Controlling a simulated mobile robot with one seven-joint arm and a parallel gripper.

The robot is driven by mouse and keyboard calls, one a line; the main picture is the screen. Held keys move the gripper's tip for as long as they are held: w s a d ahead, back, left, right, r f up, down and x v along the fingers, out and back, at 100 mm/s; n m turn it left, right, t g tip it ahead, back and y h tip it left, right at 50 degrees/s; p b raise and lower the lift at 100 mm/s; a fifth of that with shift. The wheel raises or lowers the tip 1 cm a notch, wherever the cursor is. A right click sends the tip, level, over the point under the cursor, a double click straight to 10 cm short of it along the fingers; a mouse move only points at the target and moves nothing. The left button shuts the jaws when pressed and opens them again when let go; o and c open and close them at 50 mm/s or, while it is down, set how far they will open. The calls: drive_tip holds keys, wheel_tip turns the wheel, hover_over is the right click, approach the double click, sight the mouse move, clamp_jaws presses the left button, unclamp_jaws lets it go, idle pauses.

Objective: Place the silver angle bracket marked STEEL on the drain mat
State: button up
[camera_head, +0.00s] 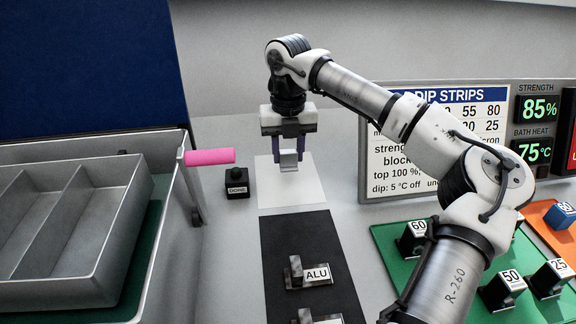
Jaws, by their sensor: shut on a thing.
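My gripper (290,157) points down above a white square mat (303,195) on the grey bench. It is shut on a small silver angle bracket (289,163). No label shows on the held bracket from this side, and I cannot tell whether it touches the white mat. The white mat, likely the drain mat, carries no readable name. A black mat (283,232) lies in front of it. A bracket marked ALU (298,274) sits on the black mat. A second bracket (306,316) is cut off at the bottom edge, its marking unreadable.
A grey tank with a divided tray (100,270) and pink-handled lever (210,156) stands left. A black DONE button (237,184) is beside the white mat. The dip-strips board (380,165), strength display (537,108) and green mat (390,247) with numbered blocks are right.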

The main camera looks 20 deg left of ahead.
sight(288, 168)
drive_tip(key=shift+f, duration=2.2)
drive_tip(key=shift+f, duration=0.25)
drive_tip(key=o, duration=1.3)
drive_tip(key=shift+r, duration=0.1)
drive_tip(key=shift+c, duration=0.2)
wheel_tip(288, 168, up, 12)
drive_tip(key=shift+r, duration=0.15)
